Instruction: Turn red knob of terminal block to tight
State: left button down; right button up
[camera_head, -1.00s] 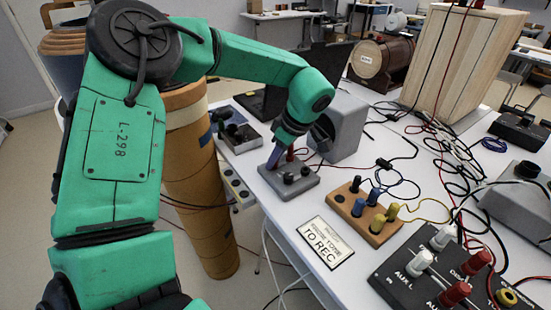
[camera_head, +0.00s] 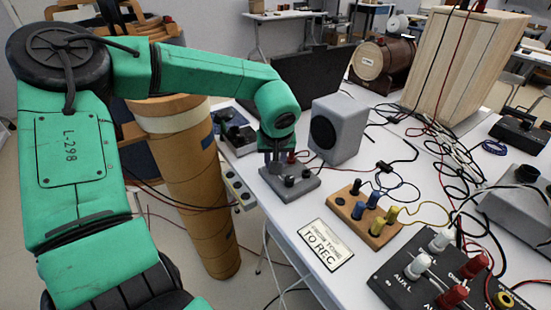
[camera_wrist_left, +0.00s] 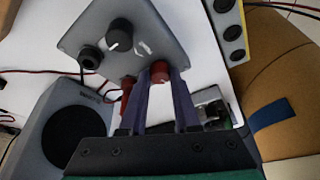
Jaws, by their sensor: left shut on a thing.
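The terminal block (camera_head: 291,186) is a small grey box near the table's left edge. It also shows in the wrist view (camera_wrist_left: 125,35), with black knobs and faint white marks on its face. My left gripper (camera_head: 277,165) points down over its back left part. In the wrist view my left gripper (camera_wrist_left: 160,80) has its two purple fingers on either side of the red knob (camera_wrist_left: 159,72), shut on it. The knob's sides are partly hidden by the fingertips. A second red part (camera_wrist_left: 127,88), like a plug, stands just beside the left finger. My right gripper is not in view.
A grey speaker (camera_head: 337,128) stands close behind the block. A wooden board with blue and yellow posts (camera_head: 362,218) lies to the right, and a "TO REC" label (camera_head: 326,244) in front. A black panel with red and white plugs (camera_head: 440,270) and loose cables fill the right side.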

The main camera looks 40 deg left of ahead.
pick_arm(q)
jog(key=shift+m+t+h+p, duration=0.3)
jog(key=shift+m+h+p, duration=0.3)
jog(key=shift+m, duration=1.1)
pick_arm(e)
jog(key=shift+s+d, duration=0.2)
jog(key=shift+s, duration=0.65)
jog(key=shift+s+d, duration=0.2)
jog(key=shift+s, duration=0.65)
pick_arm(q)
jog(key=c, duration=0.6)
grip_release()
jog(key=shift+c, duration=0.2)
jog(key=p+v, duration=0.1)
jog(key=v, duration=1.3)
jog(key=shift+s+r+p, duration=0.15)
jog(key=shift+r+p, duration=0.1)
jog(key=shift+p, duration=0.05)
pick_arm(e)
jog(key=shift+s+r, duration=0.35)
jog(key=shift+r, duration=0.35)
